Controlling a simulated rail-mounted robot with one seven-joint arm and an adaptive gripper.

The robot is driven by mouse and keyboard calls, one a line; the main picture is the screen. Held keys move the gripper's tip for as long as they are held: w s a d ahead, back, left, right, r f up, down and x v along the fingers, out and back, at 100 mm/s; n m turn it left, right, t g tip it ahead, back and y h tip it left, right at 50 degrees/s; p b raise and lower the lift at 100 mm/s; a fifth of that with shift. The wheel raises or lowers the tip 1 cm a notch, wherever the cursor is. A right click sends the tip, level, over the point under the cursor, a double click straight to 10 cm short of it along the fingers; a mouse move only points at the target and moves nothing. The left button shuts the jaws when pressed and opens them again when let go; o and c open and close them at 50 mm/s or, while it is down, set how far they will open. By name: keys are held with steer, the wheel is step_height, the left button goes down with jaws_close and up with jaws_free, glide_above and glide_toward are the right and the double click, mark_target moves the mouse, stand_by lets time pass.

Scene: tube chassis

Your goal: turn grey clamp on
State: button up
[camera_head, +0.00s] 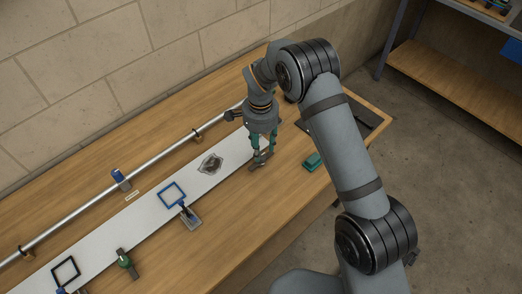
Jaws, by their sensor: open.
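A small grey clamp-like thing (258,164) sits on the wooden bench at the near edge of the white strip (235,153). My gripper (262,151), with its teal fingers pointing down, is right over it. The fingers are apart, and their tips reach down to about the top of the grey thing. I cannot tell whether they touch it. The fingers partly hide it, and its lever or jaw position is too small to make out.
A dark grey badge-shaped piece (210,163) lies on the strip. A blue frame (172,193), a black frame (66,271) and a green-knobbed part (125,261) are further left. A metal tube (80,213) runs along the back. A green block (312,162) lies to the right.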

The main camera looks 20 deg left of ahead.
mark_target(261, 156)
steer(key=shift+f+p, duration=0.35)
steer(key=shift+f, duration=1.7)
steer(key=shift+c, duration=0.3)
